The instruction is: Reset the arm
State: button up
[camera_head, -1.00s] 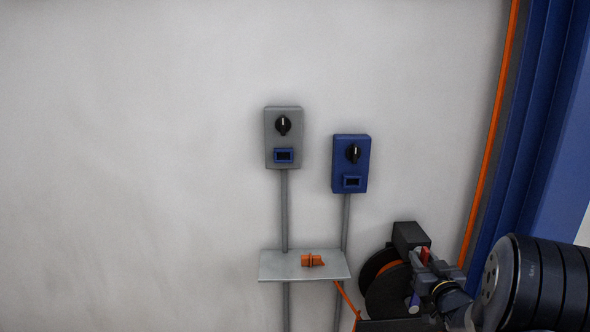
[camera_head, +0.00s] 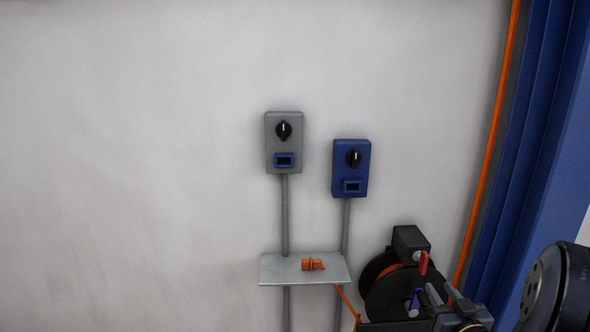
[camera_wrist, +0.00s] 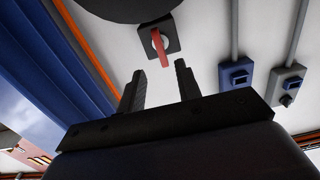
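My gripper (camera_head: 443,290) is at the lower right of the head view, in front of the cable reel. In the wrist view my gripper (camera_wrist: 158,76) shows two dark fingers standing apart with nothing between them, so it is open and empty. A red handle (camera_wrist: 160,48) on a black box lies beyond the fingertips and looks apart from them. The same red handle (camera_head: 423,263) shows in the head view just above my gripper.
A grey switch box (camera_head: 283,145) and a blue switch box (camera_head: 350,170) hang on the pale wall. A small shelf (camera_head: 277,270) holds an orange piece (camera_head: 312,264). The reel (camera_head: 385,290) and a blue column (camera_head: 530,150) stand at right. The wall's left side is clear.

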aim_at(425, 266)
jog(key=w, duration=0.3)
jog(key=w+b, duration=0.1)
jog(key=w, duration=0.6)
jog(key=shift+w+a, duration=0.25)
jog(key=shift+w, duration=0.15)
jog(key=shift+s+n+b, duration=0.2)
jog(key=shift+n+b, duration=0.6)
jog(key=shift+n, duration=0.2)
jog(key=n+b, duration=0.1)
jog(key=n, duration=0.2)
jog(key=shift+f+b, duration=0.1)
jog(key=shift+b, duration=0.3)
jog(key=n+b, duration=0.2)
jog(key=n, duration=0.3)
jog(key=shift+n, duration=0.3)
jog(key=shift+r, duration=0.25)
